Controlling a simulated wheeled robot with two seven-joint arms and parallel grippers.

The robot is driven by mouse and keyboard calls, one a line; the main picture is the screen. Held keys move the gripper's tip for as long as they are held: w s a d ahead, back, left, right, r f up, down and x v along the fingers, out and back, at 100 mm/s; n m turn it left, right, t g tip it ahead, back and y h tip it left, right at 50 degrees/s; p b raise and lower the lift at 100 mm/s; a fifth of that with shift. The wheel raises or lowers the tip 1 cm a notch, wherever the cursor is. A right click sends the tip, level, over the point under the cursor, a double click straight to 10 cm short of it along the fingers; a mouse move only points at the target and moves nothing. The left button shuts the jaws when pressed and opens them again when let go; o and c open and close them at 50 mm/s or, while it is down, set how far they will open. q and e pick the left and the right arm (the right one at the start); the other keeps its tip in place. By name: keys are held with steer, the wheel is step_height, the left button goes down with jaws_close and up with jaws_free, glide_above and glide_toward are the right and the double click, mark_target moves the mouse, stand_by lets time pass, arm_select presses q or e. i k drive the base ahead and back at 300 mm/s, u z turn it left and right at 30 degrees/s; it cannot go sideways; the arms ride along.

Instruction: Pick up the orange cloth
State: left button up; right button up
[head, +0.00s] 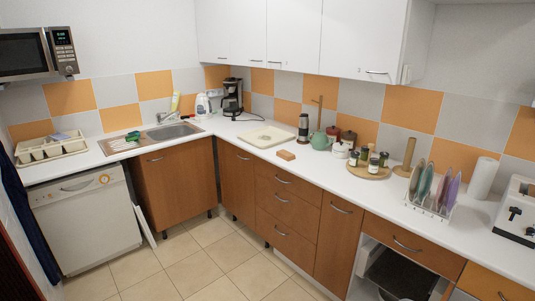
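I cannot make out an orange cloth for certain. A small orange-brown block-like thing (285,155) lies on the white counter in front of the pale square basin or tray; it is too small to tell whether it is folded cloth or something solid. A small green and orange patch (132,138) shows on the drainboard beside the sink, also too small to tell. Neither of my grippers is in the head view.
The L-shaped counter (230,128) holds a sink (174,131), dish rack (50,148), coffee maker (232,97), green teapot (320,141), round tray with jars (354,170), plate rack (432,205) and toaster (516,214). The tiled floor (190,262) is clear.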

mark_target(284, 155)
steer(key=u, duration=0.55)
steer(key=i, duration=1.8)
steer(key=z, duration=0.75)
steer(key=i, duration=1.1)
steer(key=z, duration=1.1)
